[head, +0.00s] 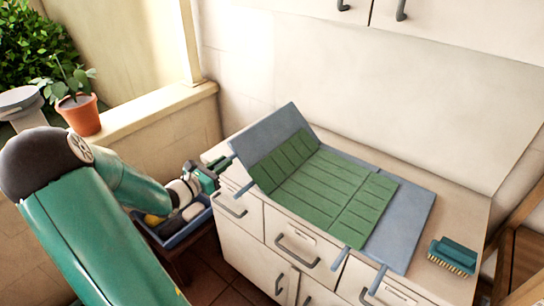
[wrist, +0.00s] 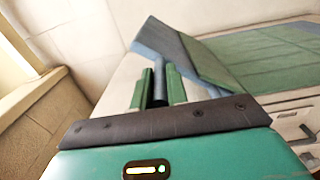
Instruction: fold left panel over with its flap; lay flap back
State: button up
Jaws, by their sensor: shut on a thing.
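A blue-grey folding mat with green ribbed padding lies on the counter. Its left panel (head: 270,132) is tilted up from the counter, its green face toward the middle panel (head: 320,188). The right panel (head: 405,225) lies flat. My gripper (head: 210,178) is at the left panel's outer edge, shut on a dark blue tab (wrist: 159,85), which stands between the green fingers in the wrist view. The raised panel (wrist: 180,52) shows just beyond the fingers there. Another tab (head: 243,190) sticks out at the near left corner. I cannot tell a separate flap from the panel.
A teal brush (head: 452,256) lies at the counter's right end. Drawers with dark handles (head: 297,251) are below the front edge. A blue bin (head: 178,238) with items stands left, under my arm. A potted plant (head: 80,112) stands on the ledge. The wall is close behind.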

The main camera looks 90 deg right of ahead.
jog(key=shift+s+a+r, duration=1.1)
jog(key=shift+s+r, duration=0.2)
jog(key=shift+s, duration=0.1)
jog(key=shift+s+a+r, duration=0.95)
jog(key=shift+s, duration=0.15)
jog(key=s+a+r, duration=0.1)
jog(key=s+a, duration=0.3)
jog(key=s, duration=0.1)
jog(key=shift+a, duration=0.35)
jog(key=shift+d, duration=0.1)
